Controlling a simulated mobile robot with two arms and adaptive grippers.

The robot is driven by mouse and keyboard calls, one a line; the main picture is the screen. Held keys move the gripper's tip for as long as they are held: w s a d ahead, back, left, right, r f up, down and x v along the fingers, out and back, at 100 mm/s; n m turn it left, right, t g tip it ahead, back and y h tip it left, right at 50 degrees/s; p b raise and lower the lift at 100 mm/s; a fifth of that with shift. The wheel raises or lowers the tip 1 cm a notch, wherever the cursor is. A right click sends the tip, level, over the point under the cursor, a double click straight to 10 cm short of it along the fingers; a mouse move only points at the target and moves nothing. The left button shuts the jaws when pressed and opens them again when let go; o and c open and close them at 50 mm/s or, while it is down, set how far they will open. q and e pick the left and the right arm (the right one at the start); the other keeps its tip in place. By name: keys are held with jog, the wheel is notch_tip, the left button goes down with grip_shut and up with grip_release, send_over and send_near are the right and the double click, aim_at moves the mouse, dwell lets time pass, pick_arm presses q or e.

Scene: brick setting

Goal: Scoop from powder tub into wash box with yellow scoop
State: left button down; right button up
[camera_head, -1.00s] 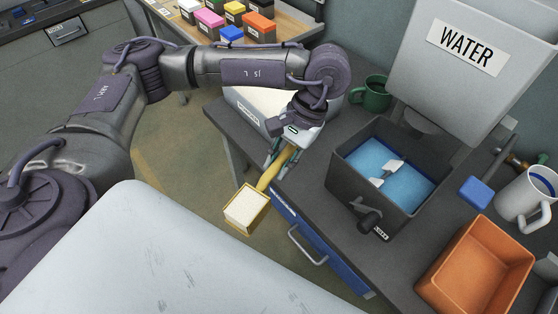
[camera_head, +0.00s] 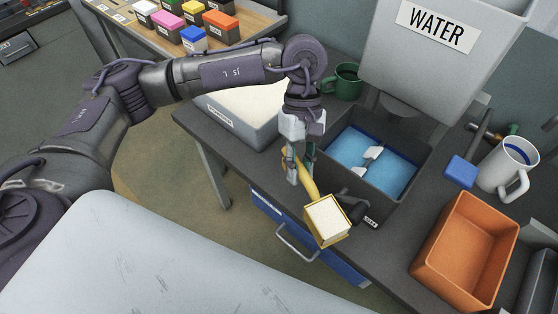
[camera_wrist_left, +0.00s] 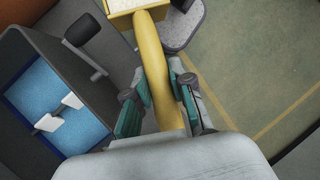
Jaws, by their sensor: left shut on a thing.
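My left gripper (camera_head: 299,165) is shut on the handle of the yellow scoop (camera_head: 329,222). White powder fills the scoop, which is held about level in front of the wash box. The left wrist view shows the scoop handle (camera_wrist_left: 158,75) between the fingers (camera_wrist_left: 157,108). The wash box (camera_head: 372,165) is dark grey, with blue liquid and white paddles inside; it also shows in the left wrist view (camera_wrist_left: 28,55). The powder tub (camera_head: 245,132), a pale bin of white powder, stands behind and left of the gripper, partly hidden by my arm. My right gripper is not in view.
A black crank handle (camera_head: 352,203) sticks out of the wash box's front, close to the scoop. An orange bin (camera_head: 466,250), a blue block (camera_head: 461,171) and a white mug (camera_head: 507,165) stand to the right. A green mug (camera_head: 346,82) and the grey water tank (camera_head: 437,70) are behind.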

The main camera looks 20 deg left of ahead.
pick_arm(q)
jog(key=s+d+r+n+t, duration=0.1)
jog(key=d+n+t, duration=0.1)
jog(key=d+n, duration=0.5)
jog(key=s+d+r+n+t+y+p, duration=0.1)
jog(key=d+n+t, duration=0.2)
jog(key=d+n, duration=0.5)
jog(key=s+d+r+n+t, duration=0.1)
jog(key=d+n, duration=0.6)
jog(key=n, duration=1)
jog(key=shift+s+d+r+t, duration=0.25)
jog(key=shift+s+t, duration=0.35)
jog(key=shift+t, duration=0.3)
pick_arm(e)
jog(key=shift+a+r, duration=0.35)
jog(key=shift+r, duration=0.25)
pick_arm(q)
jog(key=w+a+r+g+h+p, duration=0.2)
jog(key=w+a+r+g+p, duration=0.3)
jog(key=w+p, duration=0.4)
jog(key=shift+n, duration=0.4)
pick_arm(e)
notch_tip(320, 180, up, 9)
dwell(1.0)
